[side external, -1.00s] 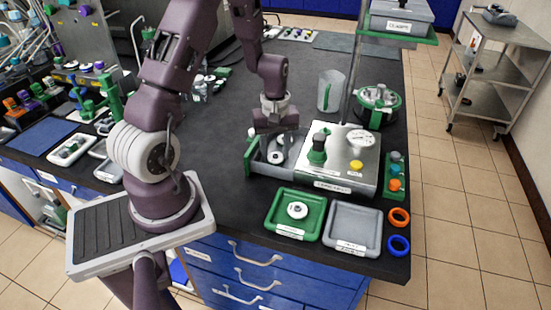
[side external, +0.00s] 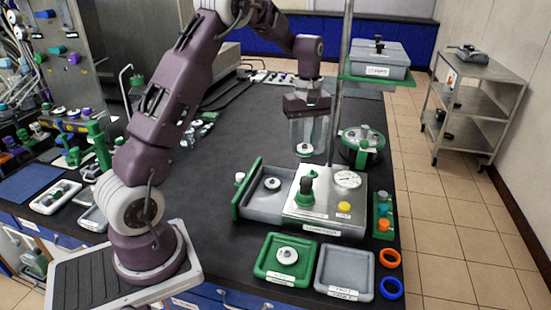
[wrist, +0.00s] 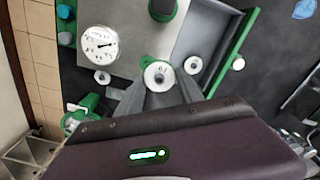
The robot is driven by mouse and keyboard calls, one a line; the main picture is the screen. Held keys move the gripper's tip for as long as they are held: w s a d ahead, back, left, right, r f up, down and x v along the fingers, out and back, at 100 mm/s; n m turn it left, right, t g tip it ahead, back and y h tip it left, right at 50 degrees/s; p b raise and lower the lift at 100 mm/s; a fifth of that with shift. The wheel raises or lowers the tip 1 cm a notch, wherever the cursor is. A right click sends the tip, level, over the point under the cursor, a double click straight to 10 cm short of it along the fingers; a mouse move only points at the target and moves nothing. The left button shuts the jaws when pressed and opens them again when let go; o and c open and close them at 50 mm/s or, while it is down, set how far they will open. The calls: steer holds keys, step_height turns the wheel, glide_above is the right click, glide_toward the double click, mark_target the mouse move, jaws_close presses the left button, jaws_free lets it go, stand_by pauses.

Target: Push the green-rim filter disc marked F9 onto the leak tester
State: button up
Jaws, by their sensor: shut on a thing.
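My gripper (wrist: 158,88) is shut on a filter disc (wrist: 158,75) with a white hub and green rim. In the side external view the held disc (side external: 304,149) hangs below my gripper, above the bench behind the leak tester. Its marking is not readable. The leak tester (side external: 325,208) is a metal box with a gauge, a green knob and a yellow button. A grey trough (side external: 255,203) with a green end plate adjoins its left side. Another white-hubbed disc (side external: 272,183) lies in the trough and also shows in the wrist view (wrist: 193,65).
A green tray (side external: 263,270) with a disc (side external: 287,255) and an empty grey tray (side external: 345,265) stand in front of the tester. Orange (side external: 390,258) and blue rings lie at right. A green-rimmed pot (side external: 361,150) and a pole (side external: 345,70) stand close to my gripper.

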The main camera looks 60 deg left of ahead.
steer(key=shift+w+d+f, duration=0.15)
steer(key=shift+w+f, duration=0.3)
steer(key=shift+f, duration=0.5)
steer(key=shift+w+d+f, duration=0.1)
steer(key=shift+w+f, duration=0.3)
steer(key=shift+f, duration=0.5)
steer(key=shift+w+d+f, duration=0.15)
steer(key=shift+w+f, duration=0.3)
steer(key=shift+f, duration=0.5)
steer(key=shift+f, duration=0.65)
stand_by(0.3)
steer(key=o, duration=1.4)
steer(key=o, duration=0.5)
steer(key=shift+c, duration=0.2)
